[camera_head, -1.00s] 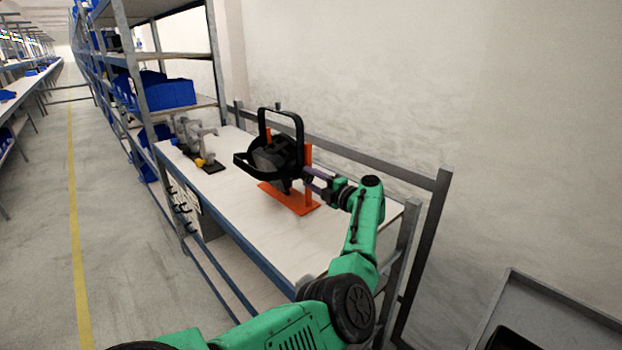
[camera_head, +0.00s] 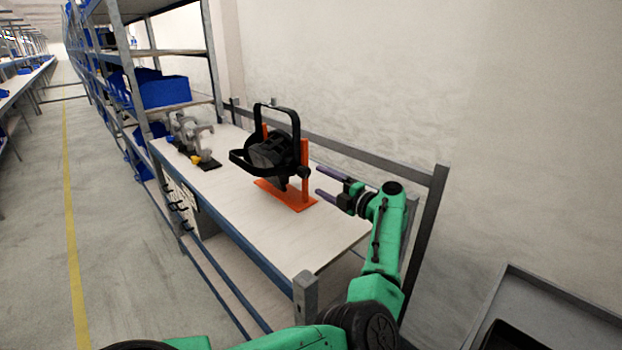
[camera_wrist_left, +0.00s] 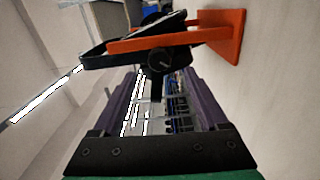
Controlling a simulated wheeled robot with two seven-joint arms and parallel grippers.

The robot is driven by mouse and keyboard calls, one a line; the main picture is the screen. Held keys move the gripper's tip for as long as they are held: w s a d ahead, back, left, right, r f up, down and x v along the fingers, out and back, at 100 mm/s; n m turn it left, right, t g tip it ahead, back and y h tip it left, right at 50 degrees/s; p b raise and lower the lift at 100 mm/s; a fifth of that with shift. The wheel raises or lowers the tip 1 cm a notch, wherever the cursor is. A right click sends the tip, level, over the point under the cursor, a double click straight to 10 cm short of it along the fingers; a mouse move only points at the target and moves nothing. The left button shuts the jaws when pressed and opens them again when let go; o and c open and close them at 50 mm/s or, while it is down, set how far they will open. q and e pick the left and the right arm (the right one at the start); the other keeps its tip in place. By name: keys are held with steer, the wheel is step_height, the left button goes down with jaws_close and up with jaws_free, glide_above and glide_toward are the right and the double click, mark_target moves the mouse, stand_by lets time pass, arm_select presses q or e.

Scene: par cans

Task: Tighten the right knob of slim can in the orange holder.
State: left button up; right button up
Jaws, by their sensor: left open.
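The black slim can (camera_head: 270,153) sits in the orange holder (camera_head: 287,195) on the bench, its black yoke standing up around it. The right knob (camera_head: 304,172) is a dark round knob on the outer side of the holder's right upright. In the left wrist view the knob (camera_wrist_left: 161,60) shows beyond the fingertips, against the orange upright. My left gripper (camera_head: 318,180) is open, its two purple fingers pointing at the knob from the right with a gap between. It also shows in the left wrist view (camera_wrist_left: 154,75), empty. My right gripper is not in view.
Grey clamp-like fixtures (camera_head: 192,138) on a dark base stand at the bench's far left. A metal rail (camera_head: 370,156) runs along the bench's back. The bench top (camera_head: 262,232) in front of the holder is clear.

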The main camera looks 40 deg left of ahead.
arm_select(q)
steer(key=d, duration=0.8)
steer(key=shift+s, duration=0.35)
